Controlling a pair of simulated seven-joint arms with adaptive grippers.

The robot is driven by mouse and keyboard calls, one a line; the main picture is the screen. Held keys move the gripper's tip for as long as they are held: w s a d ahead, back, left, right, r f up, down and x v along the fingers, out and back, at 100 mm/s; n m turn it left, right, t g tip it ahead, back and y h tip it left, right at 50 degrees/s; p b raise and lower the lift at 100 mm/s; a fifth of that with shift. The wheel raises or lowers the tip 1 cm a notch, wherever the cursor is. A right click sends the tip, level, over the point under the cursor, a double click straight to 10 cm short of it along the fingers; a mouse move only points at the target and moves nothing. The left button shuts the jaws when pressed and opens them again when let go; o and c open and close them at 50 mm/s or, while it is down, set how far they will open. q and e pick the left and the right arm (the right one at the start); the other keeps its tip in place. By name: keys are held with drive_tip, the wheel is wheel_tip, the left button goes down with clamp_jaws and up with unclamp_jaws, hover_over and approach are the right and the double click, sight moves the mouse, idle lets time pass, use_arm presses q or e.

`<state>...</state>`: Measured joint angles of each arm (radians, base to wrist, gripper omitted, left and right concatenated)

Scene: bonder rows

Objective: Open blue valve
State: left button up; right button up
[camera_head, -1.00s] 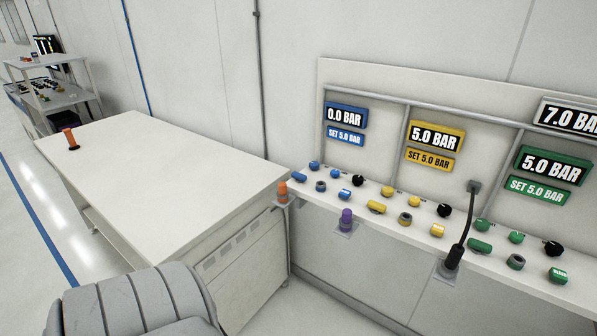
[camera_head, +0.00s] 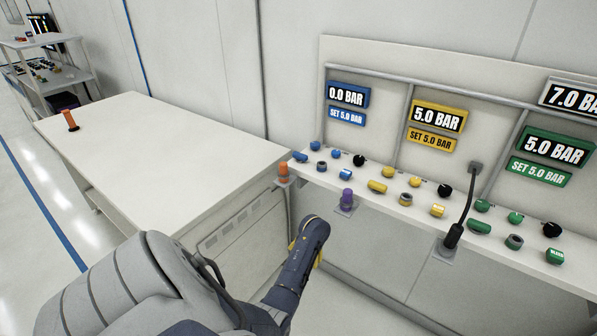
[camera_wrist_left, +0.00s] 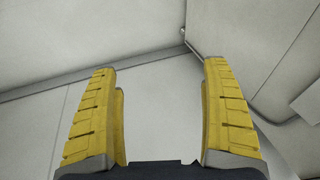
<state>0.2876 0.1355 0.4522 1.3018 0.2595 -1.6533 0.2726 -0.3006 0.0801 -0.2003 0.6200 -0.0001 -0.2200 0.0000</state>
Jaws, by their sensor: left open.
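The blue valve is likely the elongated blue handle (camera_head: 299,157) at the left end of the sloping control panel, among other blue knobs. The blue display (camera_head: 347,96) above reads 0.0 BAR, and the plate below it reads SET 5.0 BAR. My left gripper is in front of and below the panel, apart from the blue controls; only a yellow sliver of its fingers (camera_head: 319,258) shows past my wrist. In the left wrist view my left gripper (camera_wrist_left: 160,68) is open and empty, facing pale panels; no valve shows there. My right gripper is not in view.
Yellow controls (camera_head: 377,186) and green controls (camera_head: 479,227) sit further right. An orange part (camera_head: 283,169), a purple part (camera_head: 347,198) and a black cabled plug (camera_head: 453,236) stand at the panel's front edge. A white bench (camera_head: 150,140) adjoins on the left.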

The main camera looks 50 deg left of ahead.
use_arm(q)
drive_tip(key=w+a+r+n, duration=0.15)
drive_tip(key=a+r, duration=0.45)
drive_tip(key=r, duration=0.6)
wheel_tip(320, 180, up, 32)
drive_tip(key=m+t+h, duration=0.2)
drive_tip(key=t, duration=0.6)
hover_over(300, 154)
drive_tip(key=s+d, duration=0.3)
drive_tip(key=s, duration=0.9)
drive_tip(key=shift+n, duration=0.25)
drive_tip(key=x, duration=1.1)
drive_tip(key=a+x, duration=0.1)
drive_tip(key=x, duration=0.5)
drive_tip(key=shift+f, duration=0.1)
drive_tip(key=shift+y, duration=0.3)
drive_tip(key=c, duration=1.2)
